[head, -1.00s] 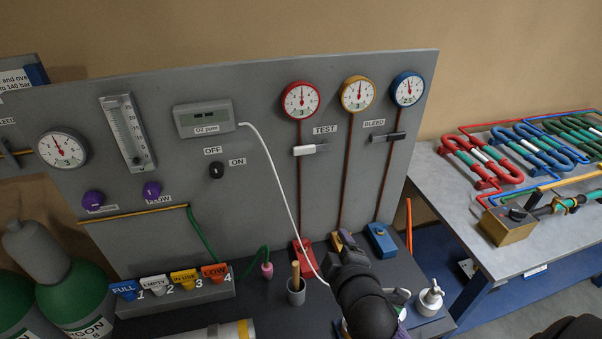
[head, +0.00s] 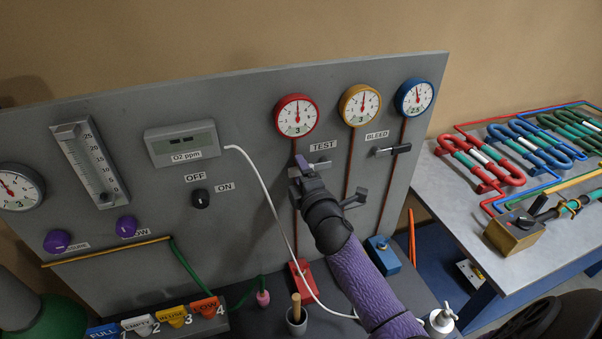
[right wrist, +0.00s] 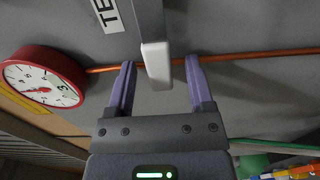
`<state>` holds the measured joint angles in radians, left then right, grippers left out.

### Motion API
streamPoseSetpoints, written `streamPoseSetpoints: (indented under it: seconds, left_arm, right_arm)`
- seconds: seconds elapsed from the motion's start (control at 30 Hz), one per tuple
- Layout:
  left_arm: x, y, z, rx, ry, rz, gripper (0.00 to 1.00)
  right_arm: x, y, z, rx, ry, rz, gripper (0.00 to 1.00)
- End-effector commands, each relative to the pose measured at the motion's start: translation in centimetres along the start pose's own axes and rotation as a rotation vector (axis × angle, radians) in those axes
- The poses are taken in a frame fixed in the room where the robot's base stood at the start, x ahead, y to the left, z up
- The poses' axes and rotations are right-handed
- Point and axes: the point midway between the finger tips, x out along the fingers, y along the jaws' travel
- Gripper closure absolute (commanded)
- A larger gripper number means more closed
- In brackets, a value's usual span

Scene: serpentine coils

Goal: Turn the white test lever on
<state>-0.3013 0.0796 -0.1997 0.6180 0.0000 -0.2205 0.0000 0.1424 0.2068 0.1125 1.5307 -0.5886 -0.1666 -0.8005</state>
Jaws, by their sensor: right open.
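The white test lever (right wrist: 157,66) sits below the TEST label on the grey panel. In the right wrist view its white end lies between my right gripper's (right wrist: 160,63) two purple fingers, with a gap on each side. In the head view the lever (head: 319,165) is partly hidden by my right gripper (head: 328,183), which is open at the panel with one finger on each side. Before this the lever lay sideways; its present angle is hard to tell in the head view. My left gripper is out of view.
A red-rimmed gauge (head: 296,116) sits above, with a copper pipe (head: 296,225) running down. A white cable (head: 270,195) hangs to the left. A pot (head: 297,320) stands below on the bench.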

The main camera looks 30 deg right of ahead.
Motion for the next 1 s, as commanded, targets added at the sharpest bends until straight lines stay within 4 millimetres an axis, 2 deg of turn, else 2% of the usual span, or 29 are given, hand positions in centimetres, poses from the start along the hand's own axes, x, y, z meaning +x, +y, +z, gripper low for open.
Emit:
streamPoseSetpoints:
  seconds: [0.23, 0.5, 0.57, 1.0]
  left_arm:
    - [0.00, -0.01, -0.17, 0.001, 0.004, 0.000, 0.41]
    - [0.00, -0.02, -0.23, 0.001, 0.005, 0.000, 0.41]
    - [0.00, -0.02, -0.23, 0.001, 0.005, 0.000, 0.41]
    - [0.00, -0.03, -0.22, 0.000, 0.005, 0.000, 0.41]
  right_arm:
    - [0.14, 0.00, 0.00, 0.000, 0.000, 0.000, 0.32]
    - [0.12, 0.00, 0.00, 0.001, 0.000, 0.000, 0.90]
    - [0.11, 0.00, 0.00, 0.001, 0.000, -0.001, 1.00]
    - [0.11, -0.01, 0.00, 0.001, 0.000, -0.001, 1.00]
